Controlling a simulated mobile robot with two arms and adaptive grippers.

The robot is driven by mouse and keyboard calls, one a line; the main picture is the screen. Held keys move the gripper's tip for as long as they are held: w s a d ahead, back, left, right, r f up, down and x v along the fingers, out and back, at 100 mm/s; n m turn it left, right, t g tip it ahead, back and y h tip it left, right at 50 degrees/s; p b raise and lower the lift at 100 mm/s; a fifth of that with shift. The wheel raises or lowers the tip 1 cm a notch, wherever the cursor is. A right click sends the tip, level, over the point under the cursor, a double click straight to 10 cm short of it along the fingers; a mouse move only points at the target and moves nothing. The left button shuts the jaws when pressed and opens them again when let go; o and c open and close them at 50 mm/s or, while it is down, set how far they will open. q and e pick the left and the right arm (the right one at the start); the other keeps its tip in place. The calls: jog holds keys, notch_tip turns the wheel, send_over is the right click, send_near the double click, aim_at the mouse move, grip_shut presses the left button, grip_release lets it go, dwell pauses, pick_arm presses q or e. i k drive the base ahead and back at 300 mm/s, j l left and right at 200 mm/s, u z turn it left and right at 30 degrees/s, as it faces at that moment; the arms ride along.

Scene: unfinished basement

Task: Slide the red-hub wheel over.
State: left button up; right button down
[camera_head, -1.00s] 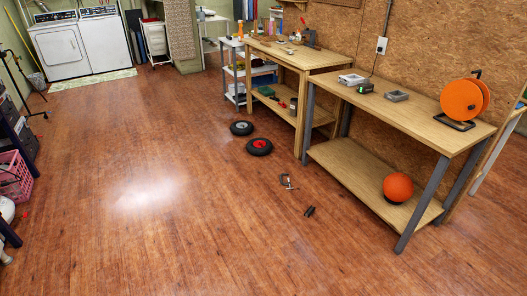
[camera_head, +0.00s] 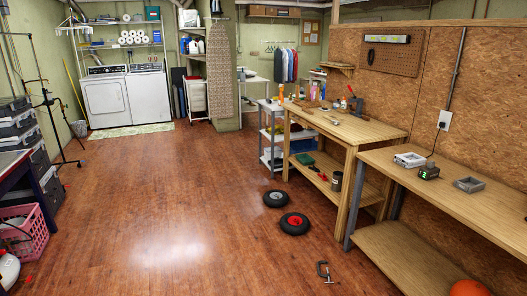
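The red-hub wheel (camera_head: 294,223) lies flat on the wooden floor, a black tyre around a red centre. It is in front of the nearer end of the middle workbench. A second wheel with a grey hub (camera_head: 276,198) lies just behind it and a little to the left. The two look close together; I cannot tell whether they touch. Neither of my grippers shows in the head view.
A clamp (camera_head: 326,271) lies on the floor nearer than the wheels. Workbenches (camera_head: 372,131) line the right wall. A pink basket (camera_head: 27,232) and a shelf stand at the left. The floor (camera_head: 160,220) between is clear.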

aim_at(295, 224)
jog(key=i, duration=3.7)
